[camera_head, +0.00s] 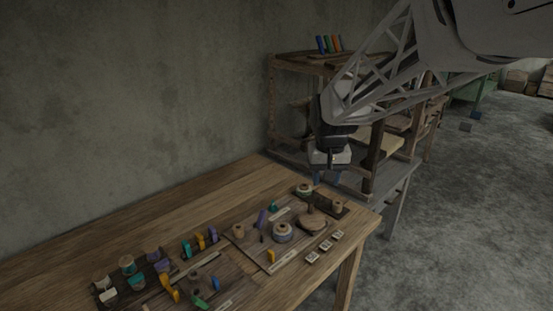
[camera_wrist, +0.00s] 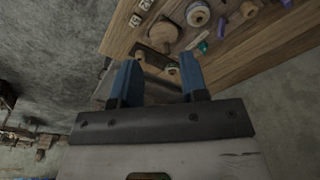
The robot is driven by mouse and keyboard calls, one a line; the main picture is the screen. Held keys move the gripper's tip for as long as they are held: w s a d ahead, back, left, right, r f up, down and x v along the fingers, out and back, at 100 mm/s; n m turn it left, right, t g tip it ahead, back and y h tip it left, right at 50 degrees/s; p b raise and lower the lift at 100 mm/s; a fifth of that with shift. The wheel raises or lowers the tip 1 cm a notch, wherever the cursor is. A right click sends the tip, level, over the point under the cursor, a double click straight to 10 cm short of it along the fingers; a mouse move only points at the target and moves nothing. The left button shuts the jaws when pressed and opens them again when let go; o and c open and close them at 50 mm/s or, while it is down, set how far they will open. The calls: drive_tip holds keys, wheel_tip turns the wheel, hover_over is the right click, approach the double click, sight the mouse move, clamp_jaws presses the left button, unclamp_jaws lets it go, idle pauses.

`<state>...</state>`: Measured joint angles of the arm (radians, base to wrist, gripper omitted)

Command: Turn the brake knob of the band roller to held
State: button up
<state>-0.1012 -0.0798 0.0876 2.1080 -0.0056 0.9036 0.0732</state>
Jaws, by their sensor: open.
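My gripper (camera_head: 327,178) hangs above the far right end of the wooden table, with its blue fingers apart and nothing between them. The wrist view also shows my gripper (camera_wrist: 158,62) open. A dark narrow plate (camera_head: 322,199) near the table's far corner carries two small round wooden parts, one at each end (camera_head: 305,188) (camera_head: 338,206). This plate appears beyond and between the fingers in the wrist view. Beside it is a round wooden disc with an upright peg (camera_head: 312,219). I cannot tell which part is the band roller's brake knob, or its setting.
Several white blocks (camera_head: 325,245) lie along the table's right edge. Spools and coloured pegs (camera_head: 200,241) crowd the front boards. The wooden loom frame (camera_head: 272,95) stands behind my gripper. The table's wall side (camera_head: 150,225) is bare.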

drive_tip(key=w+a+f, duration=0.3)
drive_tip(key=w+f, duration=0.1)
drive_tip(key=w, duration=0.4)
drive_tip(key=w+a+f, duration=0.4)
drive_tip(key=w+f, duration=0.1)
drive_tip(key=w, duration=0.3)
drive_tip(key=g, duration=0.1)
hover_over(273, 203)
drive_tip(key=shift+n, duration=0.3)
wheel_tip(273, 203, down, 14)
drive_tip(key=shift+s+d+r, duration=0.1)
drive_tip(key=shift+d+r, duration=0.05)
drive_tip(key=shift+r, duration=0.1)
drive_tip(key=shift+w+a+f, duration=0.2)
drive_tip(key=shift+w+f, duration=0.1)
drive_tip(key=shift+f, duration=0.05)
drive_tip(key=shift+f, duration=0.1)
drive_tip(key=shift+f, duration=3.8)
clamp_jaws()
